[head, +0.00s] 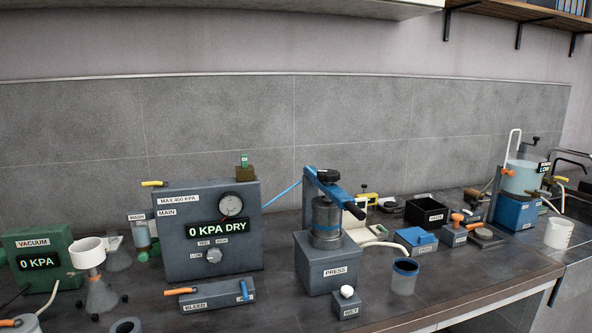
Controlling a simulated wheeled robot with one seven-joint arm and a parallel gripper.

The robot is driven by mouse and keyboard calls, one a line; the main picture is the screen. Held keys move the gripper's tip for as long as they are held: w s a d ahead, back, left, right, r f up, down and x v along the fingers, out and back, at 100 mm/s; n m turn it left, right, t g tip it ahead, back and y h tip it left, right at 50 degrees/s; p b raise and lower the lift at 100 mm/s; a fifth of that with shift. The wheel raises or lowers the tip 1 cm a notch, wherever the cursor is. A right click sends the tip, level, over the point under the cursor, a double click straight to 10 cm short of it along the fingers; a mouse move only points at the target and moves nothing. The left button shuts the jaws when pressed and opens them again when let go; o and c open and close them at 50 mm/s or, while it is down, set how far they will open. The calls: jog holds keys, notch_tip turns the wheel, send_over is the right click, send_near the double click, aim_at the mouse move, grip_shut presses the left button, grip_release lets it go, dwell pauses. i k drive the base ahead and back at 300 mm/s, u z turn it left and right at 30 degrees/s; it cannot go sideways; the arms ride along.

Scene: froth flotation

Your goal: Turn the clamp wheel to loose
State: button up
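The press (325,270) stands near the middle of the counter, a grey box labelled PRESS with a grey metal cylinder (326,215) on it. A blue bar (338,193) with a dark end lies across the top of the cylinder. A black wheel (328,176) sits above the bar; it looks like the clamp wheel. No mark on it is readable, so I cannot tell its setting. My gripper is not in view.
A grey panel (180,245) reading 0 KPA DRY stands left of the press. A blue-rimmed cup (404,277) and a small WET box (346,304) stand in front. A black bin (427,214) is to the right. The air above the press is clear.

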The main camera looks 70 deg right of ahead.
aim_at(327, 176)
jog(key=u, duration=1.55)
jog(key=k, duration=0.8)
jog(key=z, duration=1.25)
jog(key=i, duration=0.5)
jog(key=z, duration=0.05)
